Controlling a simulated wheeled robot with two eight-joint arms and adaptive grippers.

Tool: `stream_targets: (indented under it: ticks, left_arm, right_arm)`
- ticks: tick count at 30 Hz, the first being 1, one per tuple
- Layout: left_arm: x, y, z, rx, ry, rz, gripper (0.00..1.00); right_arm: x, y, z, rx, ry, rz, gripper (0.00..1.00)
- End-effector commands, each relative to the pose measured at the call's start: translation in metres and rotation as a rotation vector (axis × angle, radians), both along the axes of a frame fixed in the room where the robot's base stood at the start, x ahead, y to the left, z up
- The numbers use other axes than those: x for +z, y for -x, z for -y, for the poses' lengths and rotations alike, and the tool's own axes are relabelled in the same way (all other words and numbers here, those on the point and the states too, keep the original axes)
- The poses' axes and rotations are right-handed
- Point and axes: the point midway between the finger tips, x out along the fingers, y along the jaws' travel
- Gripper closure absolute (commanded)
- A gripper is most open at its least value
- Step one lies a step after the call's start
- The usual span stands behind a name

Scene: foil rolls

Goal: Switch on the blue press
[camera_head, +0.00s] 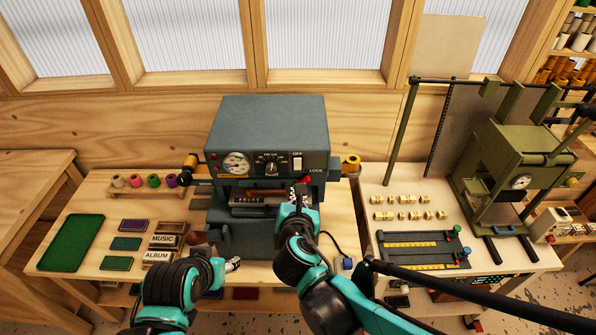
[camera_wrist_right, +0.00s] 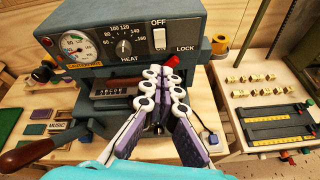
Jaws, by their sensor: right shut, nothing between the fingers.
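The blue press (camera_head: 265,120) stands upright in the middle of the workbench. On its front are a round gauge (camera_head: 236,163), a heat dial (camera_head: 271,166) and a white rocker switch (camera_head: 297,163) labelled OFF above. In the right wrist view the switch (camera_wrist_right: 160,38) has ON below it; its tilt is too small to tell. My right gripper (camera_head: 299,188) is shut and empty, just below the switch and close to the red knob (camera_head: 305,180) by LOCK. Its fingertips (camera_wrist_right: 163,74) overlap the panel's lower edge in view; contact is unclear. My left gripper (camera_head: 234,264) is low before the press, its fingers too small to read.
A green tray (camera_head: 72,243), coloured blocks and foil rolls (camera_head: 152,181) lie left of the press. A dark lever handle (camera_wrist_right: 27,155) juts forward at its left. On the right table are gold type pieces (camera_head: 409,200) and a green press (camera_head: 515,165).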

Motion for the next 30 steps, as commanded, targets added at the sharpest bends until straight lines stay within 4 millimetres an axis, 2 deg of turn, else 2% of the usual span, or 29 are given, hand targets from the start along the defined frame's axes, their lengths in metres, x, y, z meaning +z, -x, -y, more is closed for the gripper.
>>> stream_targets:
  ticks: [3,6,20,25,30]
  left_arm:
    - [-0.002,0.0,0.0,0.0,0.0,0.0,0.51]
    - [-0.002,0.0,0.0,0.0,0.0,0.0,0.51]
    - [-0.002,0.0,0.0,0.0,0.0,0.0,0.51]
    - [-0.006,0.0,0.0,0.0,0.0,0.0,0.51]
    - [-0.012,0.0,0.0,0.0,0.0,0.0,0.51]
  right_arm:
    - [-0.002,0.004,0.0,0.064,0.158,0.0,1.0]
    - [-0.002,0.006,0.0,0.097,0.239,0.001,1.0]
    - [-0.003,0.005,0.0,0.113,0.281,0.0,1.0]
    - [-0.01,-0.01,0.0,0.11,0.279,-0.001,1.0]
    - [-0.023,-0.042,0.001,0.109,0.28,0.0,1.0]
